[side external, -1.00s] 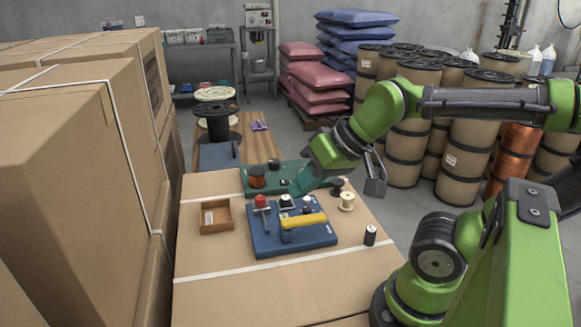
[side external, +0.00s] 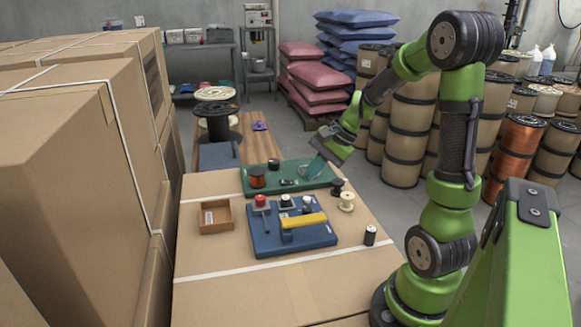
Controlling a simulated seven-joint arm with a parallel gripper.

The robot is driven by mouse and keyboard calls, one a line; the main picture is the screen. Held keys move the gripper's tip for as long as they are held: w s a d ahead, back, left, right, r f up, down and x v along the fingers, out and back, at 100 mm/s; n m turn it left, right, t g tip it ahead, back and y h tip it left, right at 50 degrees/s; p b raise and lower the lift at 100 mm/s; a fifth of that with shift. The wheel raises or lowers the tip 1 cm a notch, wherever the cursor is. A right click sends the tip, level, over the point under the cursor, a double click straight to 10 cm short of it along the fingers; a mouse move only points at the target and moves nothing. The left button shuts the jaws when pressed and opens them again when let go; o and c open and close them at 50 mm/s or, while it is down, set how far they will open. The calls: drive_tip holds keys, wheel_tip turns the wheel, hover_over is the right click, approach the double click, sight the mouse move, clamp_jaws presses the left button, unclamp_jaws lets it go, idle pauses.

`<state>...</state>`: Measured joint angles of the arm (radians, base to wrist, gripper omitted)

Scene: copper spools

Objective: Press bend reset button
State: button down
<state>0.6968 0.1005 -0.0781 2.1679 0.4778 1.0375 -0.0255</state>
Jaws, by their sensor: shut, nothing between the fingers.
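A blue board (side external: 265,238) lies on the cardboard-topped surface. On it stand a red knob or button (side external: 260,201) on a grey post, a white-topped part (side external: 286,200), a smaller dark part (side external: 307,204) and a yellow bar (side external: 305,220). I cannot tell which of these is the bend reset button, as labels are too small to read. My gripper (side external: 314,168) is shut and empty.
The green board holds a copper spool (side external: 257,177). A cream spool (side external: 346,201), a dark spool (side external: 337,186) and a black spool (side external: 370,235) stand at the right. Tall cartons (side external: 70,170) wall off the left side.

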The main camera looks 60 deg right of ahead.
sight(310, 198)
drive_tip(key=w+d+m+t, duration=0.2)
drive_tip(key=w+d+m, duration=0.1)
drive_tip(key=d, duration=0.3)
drive_tip(key=shift+w+d+f+m+t+y, duration=0.25)
drive_tip(key=shift+w+m+t+y, duration=0.1)
drive_tip(key=shift+m, duration=0.35)
drive_tip(key=shift+f, duration=4.45)
drive_tip(key=shift+f, duration=0.1)
drive_tip(key=shift+f, duration=0.3)
